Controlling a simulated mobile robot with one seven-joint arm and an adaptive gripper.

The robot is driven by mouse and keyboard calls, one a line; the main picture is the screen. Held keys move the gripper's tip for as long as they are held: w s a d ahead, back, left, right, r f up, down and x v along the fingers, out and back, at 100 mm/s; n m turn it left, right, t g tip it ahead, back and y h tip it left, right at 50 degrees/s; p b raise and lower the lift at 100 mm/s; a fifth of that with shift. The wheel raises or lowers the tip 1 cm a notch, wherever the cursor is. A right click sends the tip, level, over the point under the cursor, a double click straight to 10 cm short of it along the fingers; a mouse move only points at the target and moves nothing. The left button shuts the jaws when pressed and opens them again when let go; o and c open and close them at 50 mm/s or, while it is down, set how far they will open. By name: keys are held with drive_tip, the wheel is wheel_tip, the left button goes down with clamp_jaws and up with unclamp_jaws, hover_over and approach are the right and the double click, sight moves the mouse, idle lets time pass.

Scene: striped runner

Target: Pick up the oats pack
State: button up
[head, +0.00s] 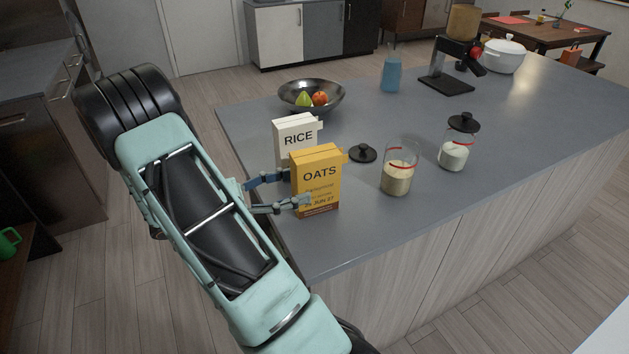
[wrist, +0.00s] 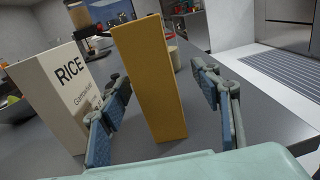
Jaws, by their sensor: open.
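The oats pack (head: 316,184) is a yellow upright box near the left edge of the grey counter. In the wrist view its plain yellow side (wrist: 149,82) stands between the two fingers. My gripper (head: 281,194) is open, with one finger on either side of the pack in the wrist view (wrist: 164,112). In the head view the nearer finger overlaps the front of the pack. Gaps show beside the pack in the wrist view, so I see no firm hold. The far finger's tip is partly hidden in the head view.
A white rice box (head: 296,135) stands close behind the oats; it is left of it in the wrist view (wrist: 62,92). A black lid (head: 362,153), a part-filled jar (head: 398,178) and a lidded jar (head: 455,156) are to the right. A fruit bowl (head: 311,95) sits behind.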

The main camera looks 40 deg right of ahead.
sight(315, 178)
drive_tip(key=x, duration=0.6)
drive_tip(key=shift+w+d+f+p, duration=0.15)
drive_tip(key=shift+w+p, duration=0.15)
drive_tip(key=shift+w, duration=0.1)
drive_tip(key=c, duration=1.3)
drive_tip(key=shift+c, duration=1.1)
